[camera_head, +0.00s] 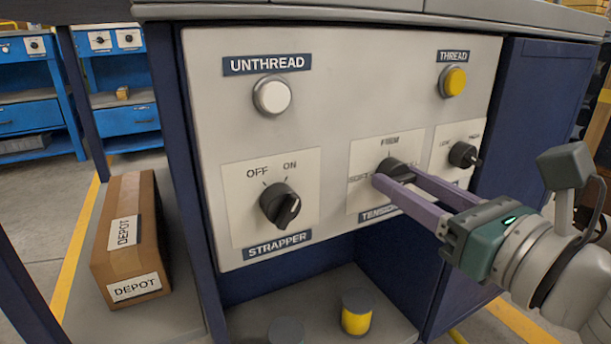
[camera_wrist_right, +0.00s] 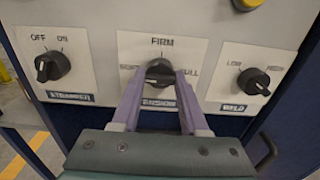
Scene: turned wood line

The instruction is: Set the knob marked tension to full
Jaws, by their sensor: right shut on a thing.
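The black tension knob (camera_head: 392,166) sits on a white plate marked FIRM at the top, with the other marks and the TENSION label partly covered by my fingers. In the right wrist view the knob (camera_wrist_right: 160,70) has a mark at its left that I read as SOFT and FULL at its right. My right gripper (camera_head: 394,176) is shut on this knob, one purple finger on each side. I cannot tell for sure which mark the knob points at. My left gripper is not in view.
The strapper knob (camera_head: 280,205) is left of it, the weld knob (camera_wrist_right: 253,81) right. A white unthread button (camera_head: 272,96) and yellow thread button (camera_head: 454,82) sit above. A DEPOT box (camera_head: 130,240) stands at left, a yellow spool (camera_head: 357,312) below.

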